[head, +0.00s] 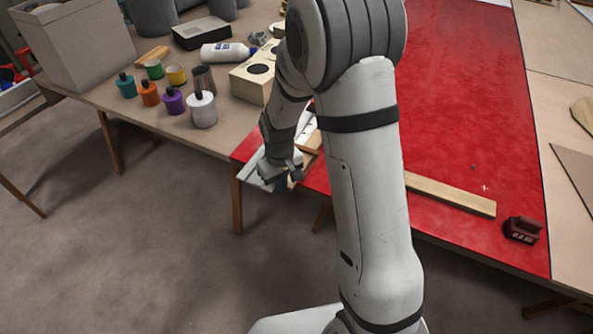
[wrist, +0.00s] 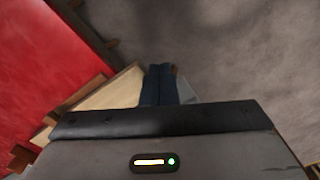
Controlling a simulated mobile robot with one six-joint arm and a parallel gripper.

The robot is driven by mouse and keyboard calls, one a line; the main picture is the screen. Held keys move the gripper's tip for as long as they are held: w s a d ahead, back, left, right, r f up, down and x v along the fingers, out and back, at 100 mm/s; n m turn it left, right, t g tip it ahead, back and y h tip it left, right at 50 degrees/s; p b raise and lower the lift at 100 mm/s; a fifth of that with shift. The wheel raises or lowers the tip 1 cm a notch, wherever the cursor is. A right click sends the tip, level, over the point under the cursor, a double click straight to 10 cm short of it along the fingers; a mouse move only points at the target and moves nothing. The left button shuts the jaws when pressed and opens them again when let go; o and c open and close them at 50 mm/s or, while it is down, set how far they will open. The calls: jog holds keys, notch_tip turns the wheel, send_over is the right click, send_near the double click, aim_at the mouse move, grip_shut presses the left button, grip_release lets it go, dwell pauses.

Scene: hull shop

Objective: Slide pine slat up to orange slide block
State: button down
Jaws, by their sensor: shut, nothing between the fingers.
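In the head view, a long pale wooden slat (head: 452,194), which looks like the pine slat, lies along the front of the red tabletop. Its left end is hidden behind my arm. My gripper (head: 281,184) is at the red table's front left corner, well left of the slat's visible part. In the wrist view its dark blue fingers (wrist: 159,84) are together, with nothing seen between them. A pale wooden piece (wrist: 116,92) lies under or beside them; I cannot tell whether they touch. I cannot make out an orange slide block for certain.
A dark red block (head: 522,230) sits right of the slat. A brown wooden block (wrist: 22,158) shows at the wrist view's lower left. Small bottles (head: 173,101) and a pale box with round holes (head: 254,80) stand on the left table.

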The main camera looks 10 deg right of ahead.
jog(key=shift+w+d, duration=1.1)
jog(key=shift+w, duration=0.35)
jog(key=shift+w+d, duration=1.1)
jog(key=shift+w, duration=0.3)
jog(key=shift+s+a+r+p, duration=0.15)
jog(key=shift+s+a+r, duration=0.15)
jog(key=shift+s+a, duration=0.25)
jog(key=shift+s+a+r+p, duration=0.15)
jog(key=shift+s+a+r, duration=0.2)
jog(key=shift+s, duration=0.3)
notch_tip(320, 180, up, 8)
jog(key=p, duration=0.5)
jog(key=shift+f, duration=0.15)
